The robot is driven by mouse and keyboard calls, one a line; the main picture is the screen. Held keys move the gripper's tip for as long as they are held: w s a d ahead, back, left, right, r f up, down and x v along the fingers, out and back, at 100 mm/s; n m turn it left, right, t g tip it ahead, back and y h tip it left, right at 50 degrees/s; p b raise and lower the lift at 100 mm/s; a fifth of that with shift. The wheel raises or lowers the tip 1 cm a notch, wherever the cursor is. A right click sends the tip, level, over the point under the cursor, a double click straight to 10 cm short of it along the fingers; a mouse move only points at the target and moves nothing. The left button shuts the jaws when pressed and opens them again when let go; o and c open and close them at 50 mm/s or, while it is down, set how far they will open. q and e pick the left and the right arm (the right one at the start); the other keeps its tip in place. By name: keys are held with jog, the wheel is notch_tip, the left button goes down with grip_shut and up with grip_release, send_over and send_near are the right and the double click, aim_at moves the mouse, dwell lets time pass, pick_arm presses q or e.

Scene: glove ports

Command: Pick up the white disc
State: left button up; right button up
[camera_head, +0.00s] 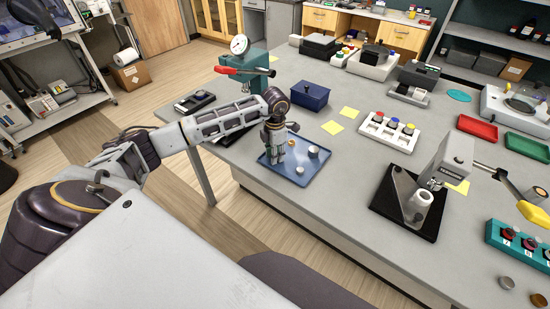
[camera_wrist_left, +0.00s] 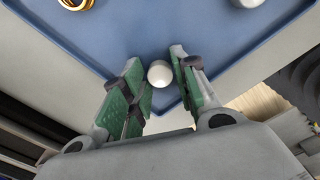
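The white disc (camera_wrist_left: 159,73) shows in the left wrist view as a small round white piece on the blue tray, near one of its corners. The blue tray (camera_head: 303,180) lies near the table's left edge in the head view. My left gripper (camera_head: 275,162) points down over the tray's left part. In the left wrist view its green-padded fingers (camera_wrist_left: 158,66) are apart, one on each side of the disc, with small gaps visible. In the head view the gripper appears to hide the disc. My right gripper is not in view.
A gold ring (camera_head: 291,142), a grey cylinder (camera_head: 313,152) and a small pale piece (camera_head: 299,170) also stand on the tray. A dark blue box (camera_head: 310,96) and a red-handled press (camera_head: 243,68) stand behind. Table space right of the tray is clear.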

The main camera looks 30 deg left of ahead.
pick_arm(q)
jog(key=shift+c, duration=1.4)
jog(key=shift+r, duration=0.1)
jog(key=shift+r+b, duration=0.7)
jog(key=shift+r, duration=4.2)
